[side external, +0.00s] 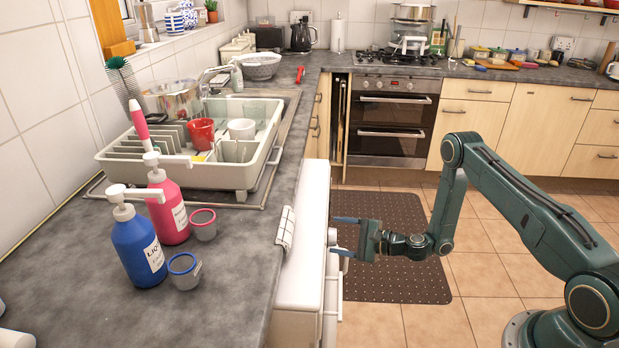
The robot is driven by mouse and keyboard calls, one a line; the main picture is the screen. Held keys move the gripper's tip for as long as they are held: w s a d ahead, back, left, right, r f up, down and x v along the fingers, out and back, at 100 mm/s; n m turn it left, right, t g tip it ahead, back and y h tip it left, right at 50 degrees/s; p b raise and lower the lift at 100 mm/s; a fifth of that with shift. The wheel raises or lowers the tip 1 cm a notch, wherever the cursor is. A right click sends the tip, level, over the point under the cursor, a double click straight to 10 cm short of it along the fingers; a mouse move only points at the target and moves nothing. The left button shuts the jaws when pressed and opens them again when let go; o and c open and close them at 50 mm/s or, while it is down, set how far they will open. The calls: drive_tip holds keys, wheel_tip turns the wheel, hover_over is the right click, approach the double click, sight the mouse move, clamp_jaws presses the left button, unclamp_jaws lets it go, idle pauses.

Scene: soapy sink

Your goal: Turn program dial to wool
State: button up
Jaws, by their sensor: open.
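A white appliance (304,240) stands under the counter, seen almost edge-on. Its front faces right, toward my arm. A small pale knob-like part (332,237) sticks out from that front and may be the program dial. Its markings, its pointer and the word wool cannot be read from this angle. My gripper (340,235) is open and empty, held level and pointing left at the front. Its two blue fingers show one above the other, in line with the knob-like part. I cannot tell whether they touch it or are apart.
The grey counter (225,275) runs along the left. On it are a blue bottle (138,245), a pink bottle (169,210), two small cups and a dish rack (245,176). A striped cloth (286,227) lies at its edge. The floor beside the appliance has a dark mat (400,280).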

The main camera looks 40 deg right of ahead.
wheel_tip(320, 180, up, 19)
idle(1.1)
idle(0.3)
drive_tip(key=s+a+r+n+g, duration=0.6)
drive_tip(key=s+a+r+n, duration=0.4)
drive_tip(key=n, duration=0.4)
drive_tip(key=s+d+r+n+g+h, duration=0.1)
drive_tip(key=s+d+r+n+h, duration=0.1)
drive_tip(key=s, duration=0.6)
drive_tip(key=s+d+r+n+g+h, duration=0.1)
drive_tip(key=s+d+r+n+h, duration=0.1)
drive_tip(key=s, duration=0.6)
drive_tip(key=s+d+r+n+h, duration=0.2)
drive_tip(key=s, duration=0.6)
drive_tip(key=shift+r+n+g, duration=0.25)
drive_tip(key=shift+n+g, duration=0.05)
drive_tip(key=shift+g, duration=0.1)
